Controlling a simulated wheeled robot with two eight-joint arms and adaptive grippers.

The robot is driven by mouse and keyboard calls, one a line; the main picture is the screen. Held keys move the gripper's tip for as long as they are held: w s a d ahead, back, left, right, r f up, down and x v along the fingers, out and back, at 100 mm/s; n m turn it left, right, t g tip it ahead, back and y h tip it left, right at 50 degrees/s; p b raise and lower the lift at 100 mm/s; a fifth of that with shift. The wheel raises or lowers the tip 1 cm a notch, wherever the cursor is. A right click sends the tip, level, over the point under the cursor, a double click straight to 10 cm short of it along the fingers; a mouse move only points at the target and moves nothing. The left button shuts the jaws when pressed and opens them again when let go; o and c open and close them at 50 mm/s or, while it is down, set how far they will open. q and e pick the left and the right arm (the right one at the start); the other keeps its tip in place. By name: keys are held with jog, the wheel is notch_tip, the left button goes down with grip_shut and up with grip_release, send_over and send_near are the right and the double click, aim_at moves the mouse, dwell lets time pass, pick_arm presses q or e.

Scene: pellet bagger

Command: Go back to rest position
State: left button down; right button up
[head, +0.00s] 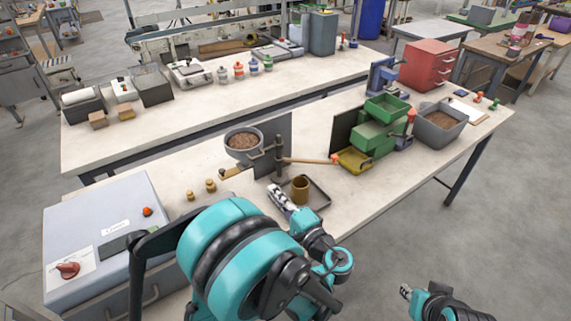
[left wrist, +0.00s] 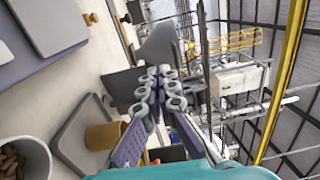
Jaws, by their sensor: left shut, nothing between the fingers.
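My left gripper (head: 278,198) hangs over the near bench, just left of a brown cup (head: 300,189) on a dark tray (head: 319,197). In the left wrist view its fingers (left wrist: 160,82) lie together with nothing between them. The cup (left wrist: 104,136) stands apart from the fingers there. My right gripper (head: 405,292) shows small at the lower right, over the floor and away from the bench. Whether its fingers are open is too small to tell.
A grey control box (head: 95,222) sits at the bench's left end. A stand with a wooden-handled lever (head: 310,160), a bowl of pellets (head: 242,142), green bins (head: 375,135) and a grey bin (head: 440,124) stand along the bench. Floor at the lower right is clear.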

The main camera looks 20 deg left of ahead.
pick_arm(q)
jog(key=s+a+f+n+g+h, duration=0.3)
jog(key=s+a+f+g+h, duration=0.15)
jog(key=s+h, duration=0.2)
jog(key=s+d+n+h, duration=0.4)
jog(key=s+d+h, duration=0.2)
jog(key=s+h, duration=0.2)
jog(key=shift+d+n, duration=0.4)
